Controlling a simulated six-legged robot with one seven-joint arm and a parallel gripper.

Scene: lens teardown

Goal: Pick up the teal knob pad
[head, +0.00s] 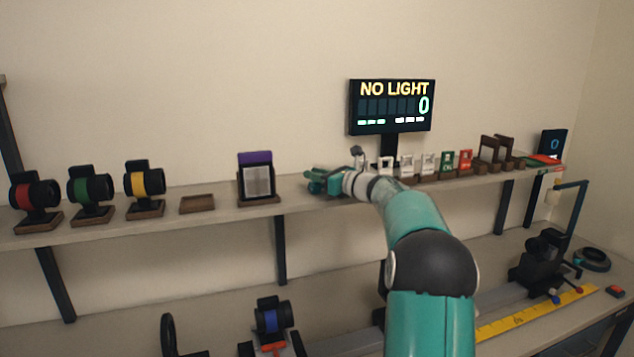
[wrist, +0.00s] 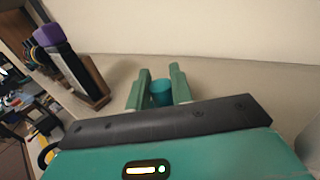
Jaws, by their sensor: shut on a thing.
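The teal knob pad (wrist: 161,93) shows in the wrist view as a small round teal piece between the two green fingers of my gripper (wrist: 158,90). My gripper is shut on it. In the head view my gripper (head: 316,182) is over the shelf, right of the purple-topped frame. The pad cannot be made out clearly there. Its underside is hidden, so I cannot tell whether it touches the shelf.
The purple-topped holder (head: 257,178) stands close to the left of my gripper, also in the wrist view (wrist: 68,65). A display (head: 391,107) reads "NO LIGHT". Small cards and frames (head: 447,162) line the shelf to the right. An empty wooden tray (head: 197,204) lies left.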

